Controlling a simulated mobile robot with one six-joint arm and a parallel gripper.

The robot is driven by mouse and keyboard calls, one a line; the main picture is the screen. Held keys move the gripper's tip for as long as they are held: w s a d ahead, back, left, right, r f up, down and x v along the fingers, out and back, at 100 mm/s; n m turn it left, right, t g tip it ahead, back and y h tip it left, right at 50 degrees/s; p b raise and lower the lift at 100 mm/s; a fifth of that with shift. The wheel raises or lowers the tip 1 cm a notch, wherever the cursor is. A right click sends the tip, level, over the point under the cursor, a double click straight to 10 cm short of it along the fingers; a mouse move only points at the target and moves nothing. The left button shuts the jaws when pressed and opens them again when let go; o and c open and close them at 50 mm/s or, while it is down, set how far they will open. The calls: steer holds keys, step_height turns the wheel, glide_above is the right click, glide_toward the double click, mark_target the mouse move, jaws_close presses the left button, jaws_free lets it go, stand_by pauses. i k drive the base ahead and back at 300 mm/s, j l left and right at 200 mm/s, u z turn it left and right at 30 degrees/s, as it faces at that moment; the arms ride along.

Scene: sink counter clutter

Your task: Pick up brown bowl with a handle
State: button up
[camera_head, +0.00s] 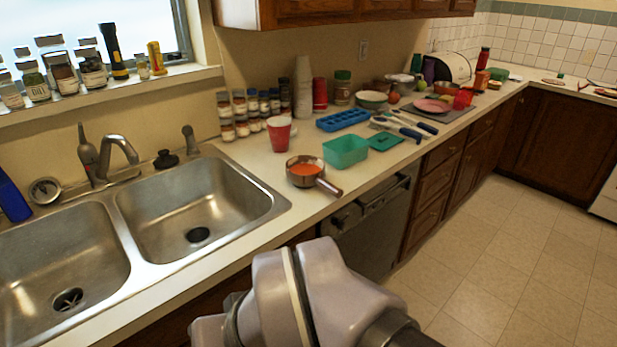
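The brown bowl with a handle (298,180) stands upright on the counter, just right of the sink and close to the counter's front edge. It holds something orange-red, and its handle (328,187) points right toward the front edge. My arm shows at the bottom middle of the view, in front of the counter and nearer than the bowl. My gripper itself cannot be made out. The arm is apart from the bowl and nothing hides the bowl.
A teal container (346,152) stands right of the bowl, and a red cup (279,134) stands behind it. Spice jars (243,125) line the wall. The double sink (185,215) lies left. A blue tray (342,120) and utensils (405,128) lie farther right. The floor (490,245) is clear.

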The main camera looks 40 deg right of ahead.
mark_target(305, 172)
steer(key=z, duration=1.5)
